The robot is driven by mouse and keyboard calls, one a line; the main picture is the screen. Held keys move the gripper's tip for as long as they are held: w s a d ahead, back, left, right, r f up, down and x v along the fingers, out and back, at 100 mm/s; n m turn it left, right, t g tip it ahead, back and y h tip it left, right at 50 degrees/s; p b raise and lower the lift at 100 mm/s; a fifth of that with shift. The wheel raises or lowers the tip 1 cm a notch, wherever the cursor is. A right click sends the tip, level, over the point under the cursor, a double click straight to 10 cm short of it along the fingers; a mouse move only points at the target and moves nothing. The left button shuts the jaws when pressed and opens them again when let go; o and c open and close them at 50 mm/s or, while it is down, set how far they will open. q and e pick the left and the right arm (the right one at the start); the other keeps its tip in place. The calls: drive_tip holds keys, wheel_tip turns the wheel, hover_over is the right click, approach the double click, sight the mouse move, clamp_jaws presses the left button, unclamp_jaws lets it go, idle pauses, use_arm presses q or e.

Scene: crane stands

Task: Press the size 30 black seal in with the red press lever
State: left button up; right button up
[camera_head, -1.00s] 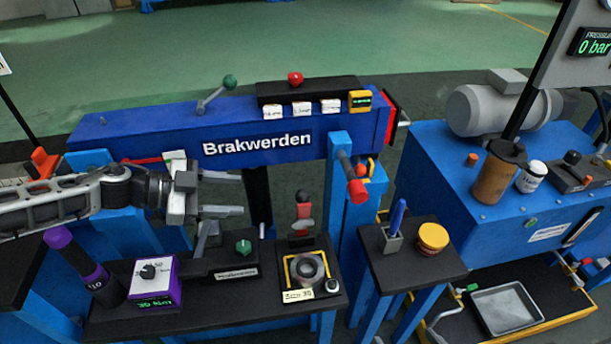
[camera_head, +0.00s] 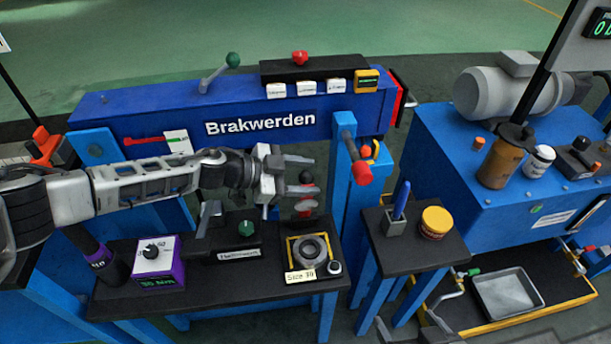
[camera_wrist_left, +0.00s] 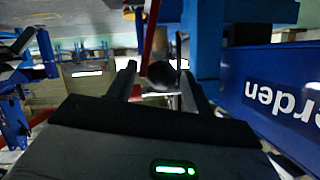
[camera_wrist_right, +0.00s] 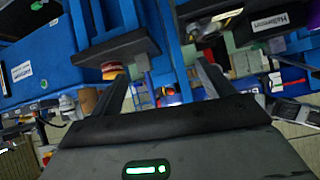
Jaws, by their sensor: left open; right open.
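A dark grey ring (camera_head: 311,248) lies in a yellow-edged square holder on the black bench, behind a "Size 30" label (camera_head: 300,276). I cannot tell whether it is the seal or a seat around it. A lever with a red grip (camera_head: 361,174) sticks out from the blue post, right of the ring. My left gripper (camera_head: 302,175) is open and empty, pointing right, above and behind the ring and left of the red grip. In the left wrist view, a dark round end (camera_wrist_left: 162,72) shows beyond its fingers. My right gripper (camera_wrist_right: 160,70) is open and empty in the right wrist view.
A blue "Brakwerden" beam (camera_head: 260,124) runs behind the bench. A purple-edged dial box (camera_head: 158,262) and a green-knobbed block (camera_head: 225,250) stand left of the ring. A small table to the right holds a blue pen (camera_head: 401,198) and a yellow tin (camera_head: 436,222).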

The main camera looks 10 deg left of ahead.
use_arm(q)
drive_tip(key=shift+w+d+f, duration=0.1)
drive_tip(key=shift+d, duration=0.1)
use_arm(e)
drive_tip(key=shift+w+r, duration=0.15)
drive_tip(key=shift+r, duration=0.05)
use_arm(q)
clamp_jaws()
drive_tip(key=s+d+f+m+t+p, duration=0.1)
drive_tip(key=s+d+f+m+p, duration=0.1)
drive_tip(key=s, duration=0.6)
drive_tip(key=shift+d+f+p, duration=0.2)
drive_tip(key=shift+f+p, duration=0.5)
drive_tip(key=shift+f, duration=0.2)
use_arm(e)
drive_tip(key=shift+d+r, duration=0.25)
drive_tip(key=shift+r, duration=0.3)
use_arm(q)
unclamp_jaws()
drive_tip(key=shift+r, duration=0.15)
use_arm(e)
drive_tip(key=shift+r, duration=0.1)
